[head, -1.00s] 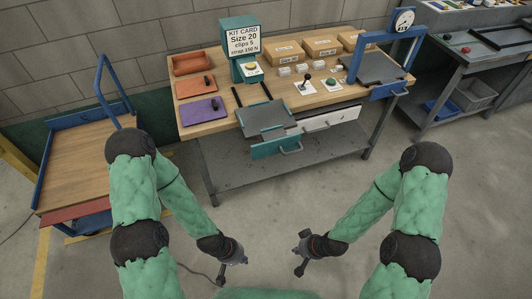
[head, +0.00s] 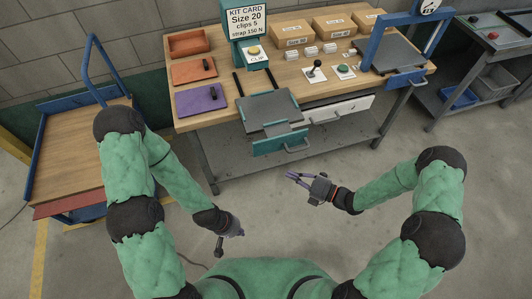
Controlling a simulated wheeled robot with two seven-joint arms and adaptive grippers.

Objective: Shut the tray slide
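The grey tray (head: 268,112) of the slide lies at the front of the wooden bench and juts out past its front edge. Two dark rails (head: 239,84) show behind it, bare on the bench top. My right gripper (head: 292,178) is in front of the bench, lower than the tray and apart from it. Its two fingers point left with a gap between them, and nothing is held. My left gripper (head: 220,250) hangs low at the lower middle, pointing down, apart from the bench. Its fingers are too small and overlapped to read.
A teal drawer (head: 280,143) with a handle is under the tray, beside a white drawer (head: 340,109). A teal kit-card stand (head: 248,28), orange and purple trays (head: 203,98), boxes and a joystick (head: 316,66) occupy the bench. A cart (head: 80,150) stands left. The floor before the bench is clear.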

